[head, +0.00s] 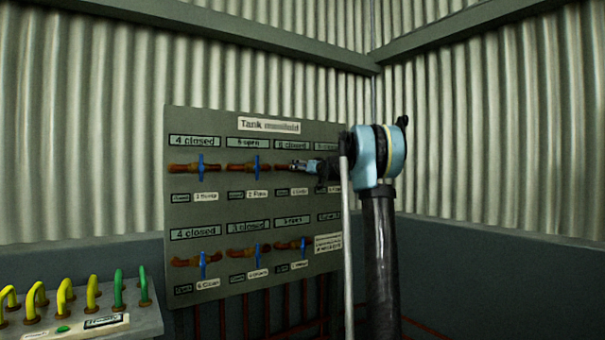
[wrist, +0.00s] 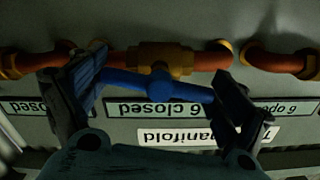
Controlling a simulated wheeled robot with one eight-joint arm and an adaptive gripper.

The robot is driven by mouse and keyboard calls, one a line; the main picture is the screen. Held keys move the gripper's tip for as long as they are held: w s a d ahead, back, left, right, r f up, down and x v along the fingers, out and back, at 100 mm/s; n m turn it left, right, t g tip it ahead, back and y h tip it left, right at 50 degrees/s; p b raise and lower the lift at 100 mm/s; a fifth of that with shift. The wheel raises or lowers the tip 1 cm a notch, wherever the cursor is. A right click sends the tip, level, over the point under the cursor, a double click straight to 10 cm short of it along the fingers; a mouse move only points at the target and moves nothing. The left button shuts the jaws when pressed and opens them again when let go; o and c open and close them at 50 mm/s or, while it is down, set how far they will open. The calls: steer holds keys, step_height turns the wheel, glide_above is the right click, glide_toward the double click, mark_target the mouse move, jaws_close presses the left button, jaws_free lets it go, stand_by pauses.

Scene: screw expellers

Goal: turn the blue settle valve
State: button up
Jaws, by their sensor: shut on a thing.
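The blue valve handle (wrist: 160,84) sits on a brass valve body (wrist: 160,60) in an orange pipe. It lies nearly along the pipe, slightly tilted. My gripper (wrist: 158,86) has one finger at each end of the handle and is shut on it. In the head view my gripper (head: 303,165) is at the third valve of the top row, under a sign reading "6 closed" (head: 292,146). It hides that valve's handle there. The valve's small name label (head: 300,191) is too blurred to read surely.
The grey "Tank manifold" panel (head: 217,215) carries other blue-handled valves, such as one at the top left (head: 201,168) and one below it (head: 203,264). My arm hides the panel's right end. Yellow and green levers (head: 92,291) stand at the lower left.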

steer(key=m, duration=0.4)
steer(key=shift+m, duration=0.3)
steer(key=m, duration=0.4)
steer(key=shift+d+m, duration=0.1)
steer(key=shift+m, duration=0.3)
steer(key=o, duration=0.8)
steer(key=v, duration=1.2)
steer(key=shift+f, duration=0.1)
